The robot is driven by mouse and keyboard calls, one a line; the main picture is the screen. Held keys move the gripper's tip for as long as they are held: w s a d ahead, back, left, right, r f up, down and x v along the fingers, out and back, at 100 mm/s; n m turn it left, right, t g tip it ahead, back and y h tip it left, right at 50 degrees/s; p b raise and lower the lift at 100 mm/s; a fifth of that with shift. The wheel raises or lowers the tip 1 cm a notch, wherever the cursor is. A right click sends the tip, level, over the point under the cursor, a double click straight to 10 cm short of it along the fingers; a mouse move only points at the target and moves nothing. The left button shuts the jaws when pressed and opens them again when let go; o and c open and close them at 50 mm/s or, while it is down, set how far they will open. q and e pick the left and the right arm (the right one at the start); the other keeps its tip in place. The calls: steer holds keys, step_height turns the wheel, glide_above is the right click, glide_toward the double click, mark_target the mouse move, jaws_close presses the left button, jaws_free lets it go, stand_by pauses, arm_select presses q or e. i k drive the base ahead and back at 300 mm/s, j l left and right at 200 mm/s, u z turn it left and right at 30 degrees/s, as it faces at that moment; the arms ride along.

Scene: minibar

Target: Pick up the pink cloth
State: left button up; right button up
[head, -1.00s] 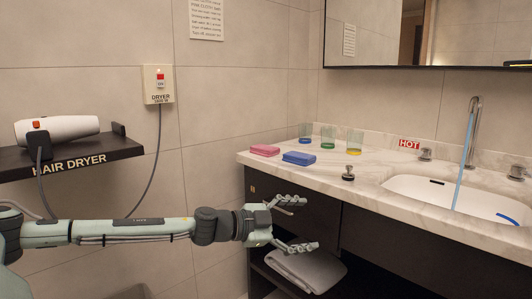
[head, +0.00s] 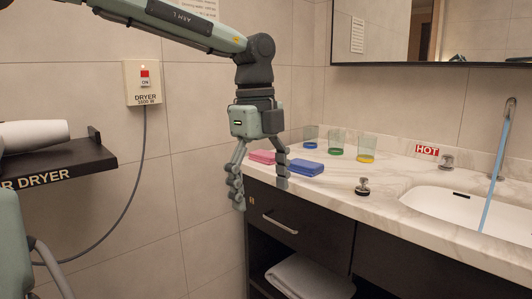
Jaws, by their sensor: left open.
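The pink cloth (head: 262,156) lies folded on the left end of the marble counter, partly hidden behind my left gripper's fingers. My left gripper (head: 260,196) points down with its fingers spread apart and nothing between them. It hangs in front of the counter's left end, in line with the pink cloth in the picture. I see no contact with the cloth. My right gripper is not in view.
A folded blue cloth (head: 306,167) lies right of the pink one on the counter (head: 335,184). Several tinted glasses stand behind, one of them green (head: 336,143). A dark stopper (head: 362,187) and the sink (head: 450,205) with running water are to the right. A drawer handle (head: 280,222) juts out below.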

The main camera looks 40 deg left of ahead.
mark_target(262, 156)
steer(key=i+j, duration=0.6)
steer(key=j, duration=0.15)
steer(key=i+j, duration=0.6)
steer(key=j, duration=0.15)
